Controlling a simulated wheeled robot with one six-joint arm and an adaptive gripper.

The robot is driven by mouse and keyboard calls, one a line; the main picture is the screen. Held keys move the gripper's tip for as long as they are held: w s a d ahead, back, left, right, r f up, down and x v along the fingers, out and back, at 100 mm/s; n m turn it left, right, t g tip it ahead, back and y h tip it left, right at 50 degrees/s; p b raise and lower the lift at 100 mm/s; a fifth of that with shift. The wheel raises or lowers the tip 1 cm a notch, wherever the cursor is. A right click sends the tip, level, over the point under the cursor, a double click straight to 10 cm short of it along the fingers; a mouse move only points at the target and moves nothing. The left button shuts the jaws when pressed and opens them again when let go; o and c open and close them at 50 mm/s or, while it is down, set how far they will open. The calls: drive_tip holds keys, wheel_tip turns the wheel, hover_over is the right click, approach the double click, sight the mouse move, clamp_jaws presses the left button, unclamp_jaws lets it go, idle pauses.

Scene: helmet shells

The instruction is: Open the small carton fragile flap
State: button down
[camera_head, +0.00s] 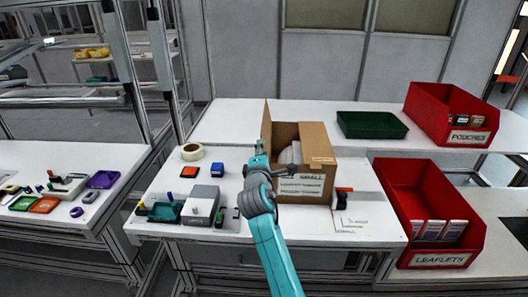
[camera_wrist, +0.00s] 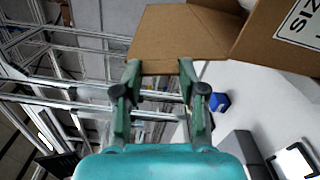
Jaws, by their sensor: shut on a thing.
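A small brown carton (camera_head: 318,167) stands on the white table with its top open; a label reading "SMALL" is on its front. A pale rounded thing shows inside it. Its left flap (camera_head: 267,120) stands up. In the wrist view the flap (camera_wrist: 180,32) extends from the carton (camera_wrist: 268,42), and its edge lies between the fingertips. My gripper (camera_wrist: 158,68) is shut on this flap edge. In the head view my gripper (camera_head: 261,150) is at the carton's left side, and my arm covers part of the carton's front left corner.
Left of the carton are a tape roll (camera_head: 190,152), a blue block (camera_head: 217,170) and a grey box (camera_head: 202,203). A green tray (camera_head: 372,125) stands behind right. Red bins of pouches (camera_head: 440,118) and leaflets (camera_head: 395,205) stand at the right.

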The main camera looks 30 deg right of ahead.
idle(0.4)
drive_tip(key=c, duration=0.6)
unclamp_jaws()
drive_tip(key=shift+c, duration=0.2)
drive_tip(key=v, duration=1.2)
